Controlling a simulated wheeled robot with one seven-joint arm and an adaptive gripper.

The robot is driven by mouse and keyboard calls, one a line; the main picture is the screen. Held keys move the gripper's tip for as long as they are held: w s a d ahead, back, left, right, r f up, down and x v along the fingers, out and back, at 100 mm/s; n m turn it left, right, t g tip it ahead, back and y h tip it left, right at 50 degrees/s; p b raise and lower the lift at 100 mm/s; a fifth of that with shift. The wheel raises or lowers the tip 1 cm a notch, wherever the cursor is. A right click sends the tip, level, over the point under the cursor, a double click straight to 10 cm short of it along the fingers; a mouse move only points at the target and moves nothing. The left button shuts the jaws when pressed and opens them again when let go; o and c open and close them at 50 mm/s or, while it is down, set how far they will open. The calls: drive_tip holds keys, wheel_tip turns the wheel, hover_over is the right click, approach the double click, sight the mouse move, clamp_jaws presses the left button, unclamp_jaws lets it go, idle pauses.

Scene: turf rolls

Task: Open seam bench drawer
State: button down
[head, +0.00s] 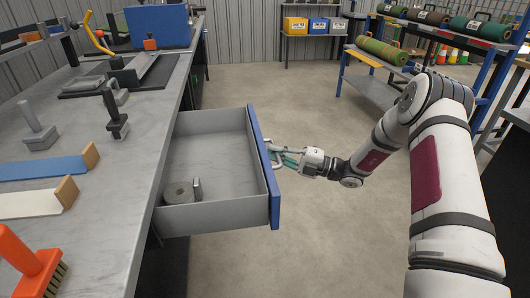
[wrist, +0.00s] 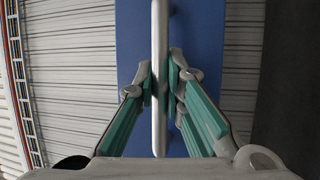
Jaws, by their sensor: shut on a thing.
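The seam bench drawer (head: 208,165) is pulled well out of the grey-topped bench in the head view. Its blue front (head: 262,165) faces right, and the front also fills the middle of the wrist view (wrist: 205,30). A pale bar handle (wrist: 159,115) runs along that front. My gripper (head: 279,158) is at the handle, and in the wrist view its fingers (wrist: 160,78) are closed around the bar from both sides. Inside the drawer a grey roll (head: 179,192) lies near the front corner, with a small upright grey piece (head: 197,189) beside it.
The bench top (head: 130,150) holds grey tools, blue and cream strips and an orange brush (head: 32,262). A blue rack (head: 385,75) with turf rolls stands at the back right. The floor (head: 330,230) around the drawer front is clear.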

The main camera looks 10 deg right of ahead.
drive_tip(key=shift+d, duration=0.25)
drive_tip(key=c, duration=1.9)
unclamp_jaws()
drive_tip(key=v, duration=1.2)
drive_tip(key=shift+f, duration=0.1)
